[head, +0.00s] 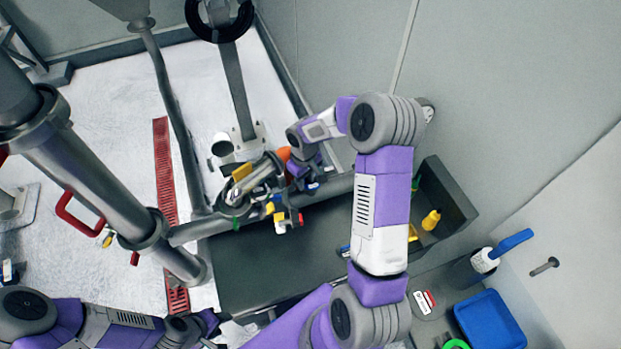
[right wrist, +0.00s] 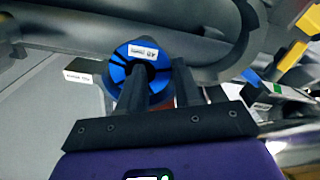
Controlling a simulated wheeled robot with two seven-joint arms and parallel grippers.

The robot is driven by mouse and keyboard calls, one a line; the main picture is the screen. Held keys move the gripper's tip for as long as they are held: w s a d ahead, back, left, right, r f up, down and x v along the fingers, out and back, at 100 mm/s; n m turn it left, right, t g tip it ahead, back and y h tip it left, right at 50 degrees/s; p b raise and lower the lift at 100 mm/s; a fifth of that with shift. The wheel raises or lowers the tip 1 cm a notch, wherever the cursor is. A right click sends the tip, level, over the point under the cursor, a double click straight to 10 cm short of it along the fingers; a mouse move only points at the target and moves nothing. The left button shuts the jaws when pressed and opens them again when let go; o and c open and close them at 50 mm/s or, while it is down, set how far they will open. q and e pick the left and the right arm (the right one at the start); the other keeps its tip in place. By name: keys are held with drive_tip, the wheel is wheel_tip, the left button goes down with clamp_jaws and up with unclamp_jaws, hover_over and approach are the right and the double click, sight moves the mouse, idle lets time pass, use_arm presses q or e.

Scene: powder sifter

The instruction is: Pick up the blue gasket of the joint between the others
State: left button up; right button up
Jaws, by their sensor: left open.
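The blue gasket (right wrist: 119,78) is a thick ring with a white label, in the middle of the right wrist view. My right gripper (right wrist: 160,75) has one finger across the gasket's hole and the other along its right side. The ring's wall is between the fingers, and they look closed on it. In the head view, my right gripper (head: 308,181) is over the grey pipe near the joint parts, and a small blue patch shows below it. My left gripper (head: 214,326) is open at the bottom of the head view, partly cut off, away from the gasket.
A clamp and a cluster of coloured parts (head: 277,212) are close left of my right gripper. A dark bench (head: 270,270) lies below the pipe. A thick metal column (head: 100,175) stands at left. A blue tray (head: 490,320) is at lower right, and the wall is close on the right.

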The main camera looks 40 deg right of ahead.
drive_tip(key=shift+s, duration=0.1)
drive_tip(key=shift+f+b, duration=0.25)
drive_tip(key=shift+b, duration=0.1)
idle(0.4)
clamp_jaws()
